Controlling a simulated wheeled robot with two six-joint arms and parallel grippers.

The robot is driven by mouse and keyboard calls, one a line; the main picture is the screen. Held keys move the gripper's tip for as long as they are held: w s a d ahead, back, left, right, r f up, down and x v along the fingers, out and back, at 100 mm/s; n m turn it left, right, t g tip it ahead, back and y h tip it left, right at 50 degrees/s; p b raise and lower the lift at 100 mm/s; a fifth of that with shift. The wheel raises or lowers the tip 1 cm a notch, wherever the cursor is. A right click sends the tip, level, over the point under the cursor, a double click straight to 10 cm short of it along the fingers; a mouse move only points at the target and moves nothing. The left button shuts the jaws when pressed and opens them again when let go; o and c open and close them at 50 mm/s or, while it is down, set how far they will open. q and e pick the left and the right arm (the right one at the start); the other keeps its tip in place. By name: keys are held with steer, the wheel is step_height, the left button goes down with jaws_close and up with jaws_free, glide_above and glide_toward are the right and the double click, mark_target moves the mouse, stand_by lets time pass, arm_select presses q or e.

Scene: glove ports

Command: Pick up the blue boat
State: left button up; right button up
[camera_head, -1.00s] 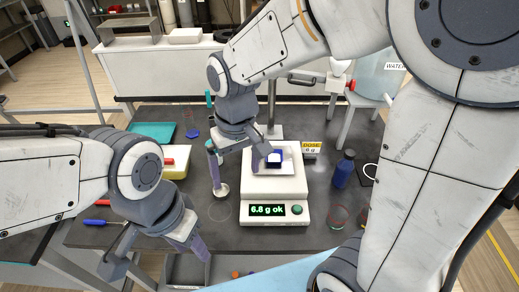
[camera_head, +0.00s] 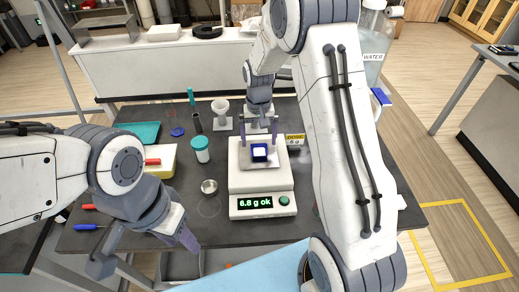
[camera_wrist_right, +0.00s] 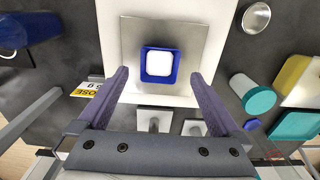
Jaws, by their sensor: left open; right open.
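The blue boat (camera_head: 260,152) is a small square blue dish with white contents. It sits on the pan of the white scale (camera_head: 262,207), whose display reads 6.8 g ok. In the right wrist view the blue boat (camera_wrist_right: 160,64) lies ahead of and between my open fingers. My right gripper (camera_head: 258,128) is open and empty, just behind the boat over the back of the scale; it also shows in the right wrist view (camera_wrist_right: 163,98). My left gripper (camera_head: 146,256) is open and empty at the front left of the bench, well away from the scale.
A yellow DOSE sign (camera_head: 295,140) stands right of the scale. A white jar with a teal lid (camera_head: 201,149), a small metal cup (camera_head: 209,187) and a funnel stand (camera_head: 221,115) are to its left. A teal tray (camera_head: 141,132) lies at back left.

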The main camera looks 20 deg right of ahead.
mark_target(259, 152)
steer(key=shift+f+p, duration=0.45)
steer(key=shift+f, duration=1.35)
steer(key=c, duration=1.5)
steer(key=shift+r, duration=0.1)
steer(key=shift+c, duration=0.2)
